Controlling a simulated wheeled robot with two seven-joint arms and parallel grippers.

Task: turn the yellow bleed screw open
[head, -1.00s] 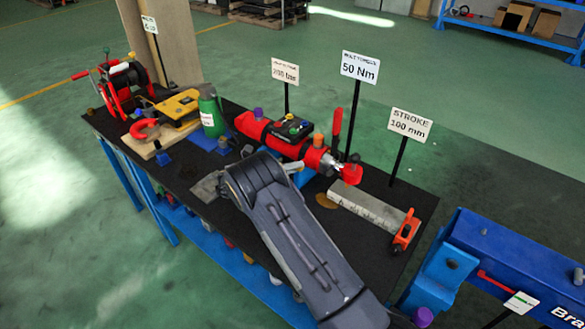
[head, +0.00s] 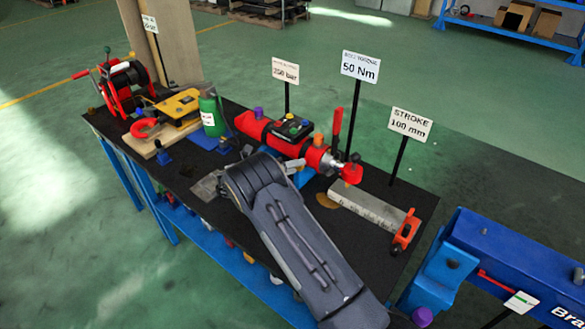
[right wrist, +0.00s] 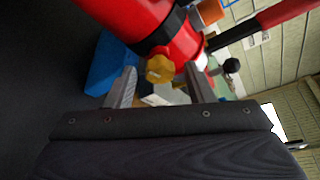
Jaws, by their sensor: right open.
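The yellow bleed screw (right wrist: 160,69) is a lobed knob on the near side of the red cylinder (head: 287,138), which lies on a blue cradle. My right gripper (right wrist: 162,92) is open, with one finger on each side of the knob in the right wrist view. The knob appears at or just beyond the fingertips, and I cannot tell whether they touch it. In the head view my right gripper (head: 296,170) is beside the cylinder, and my forearm hides the bleed screw. My left gripper is not in view.
A control box (head: 292,128) with coloured knobs sits on the cylinder. A red upright lever (head: 337,124) and a red knob (head: 351,173) stand at its right end. A steel ruler block (head: 366,207) lies to the right. A green bottle (head: 211,117) stands left on the black bench (head: 180,178).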

